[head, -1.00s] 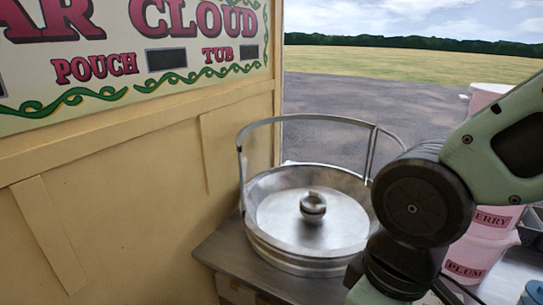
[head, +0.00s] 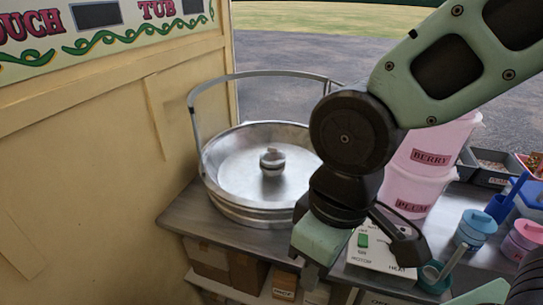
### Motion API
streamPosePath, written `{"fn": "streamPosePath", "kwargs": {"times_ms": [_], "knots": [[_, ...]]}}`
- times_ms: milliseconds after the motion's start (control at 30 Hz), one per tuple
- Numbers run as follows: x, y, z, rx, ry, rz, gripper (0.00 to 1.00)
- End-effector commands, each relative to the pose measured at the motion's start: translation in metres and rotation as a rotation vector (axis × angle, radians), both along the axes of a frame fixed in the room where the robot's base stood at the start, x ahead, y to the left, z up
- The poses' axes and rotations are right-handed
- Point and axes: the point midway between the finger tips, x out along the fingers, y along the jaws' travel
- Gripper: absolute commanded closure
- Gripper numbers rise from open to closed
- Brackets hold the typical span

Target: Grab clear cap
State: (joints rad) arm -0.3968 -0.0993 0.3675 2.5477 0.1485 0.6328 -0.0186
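I cannot make out a clear cap in the head view. My arm crosses the right half of the picture and hides part of the counter.
A round metal floss pan (head: 235,185) with a raised hoop stands on the steel counter (head: 190,215). Pink buckets (head: 410,190) labelled BERRY and PLUM stand behind my arm. A control box (head: 375,258) with a green switch is close to my arm. Boxes (head: 245,270) sit below.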

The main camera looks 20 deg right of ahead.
Motion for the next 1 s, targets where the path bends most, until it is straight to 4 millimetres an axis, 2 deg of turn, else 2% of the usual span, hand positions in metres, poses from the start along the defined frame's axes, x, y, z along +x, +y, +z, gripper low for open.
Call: {"fn": "streamPosePath", "kwargs": {"times_ms": [33,67,167,233,333,400,467,500,600,700,800,900,1000], "knots": [[0.011,0.01,-0.006,0.035,-0.009,-0.018,0.53],[0.021,0.02,-0.009,0.067,-0.021,-0.033,0.44],[0.074,0.059,-0.021,0.209,-0.093,-0.122,0.42],[0.13,0.086,-0.032,0.316,-0.18,-0.222,0.42],[0.219,0.106,-0.048,0.425,-0.345,-0.383,0.42],[0.28,0.104,-0.062,0.458,-0.48,-0.501,0.42],[0.33,0.093,-0.075,0.46,-0.605,-0.601,0.42],[0.36,0.082,-0.085,0.448,-0.692,-0.665,0.42],[0.425,0.044,-0.11,0.376,-0.918,-0.814,0.42],[0.465,0.002,-0.13,0.263,-1.126,-0.931,0.42],[0.483,-0.03,-0.142,0.152,-1.279,-1.005,0.42],[0.491,-0.052,-0.149,0.062,-1.386,-1.052,0.42],[0.49,-0.052,-0.149,0.02,-1.436,-1.075,0.42]]}}
